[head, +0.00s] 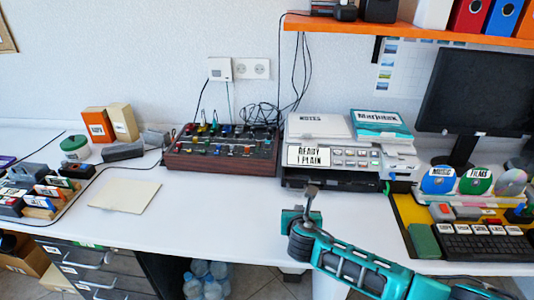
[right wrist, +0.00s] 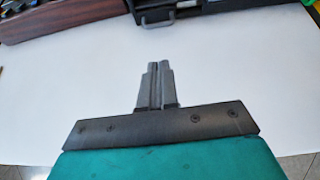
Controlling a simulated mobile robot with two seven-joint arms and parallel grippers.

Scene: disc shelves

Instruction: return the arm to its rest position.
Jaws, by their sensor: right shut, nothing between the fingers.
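My left arm and gripper do not show in either view.
A printer (head: 345,179) stands behind the gripper, with a brown mixer box (head: 221,165) to its left. At right are a disc rack (head: 470,200), a keyboard (head: 485,247) and a monitor (head: 480,90). The white desk (head: 225,220) is clear left of the gripper.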

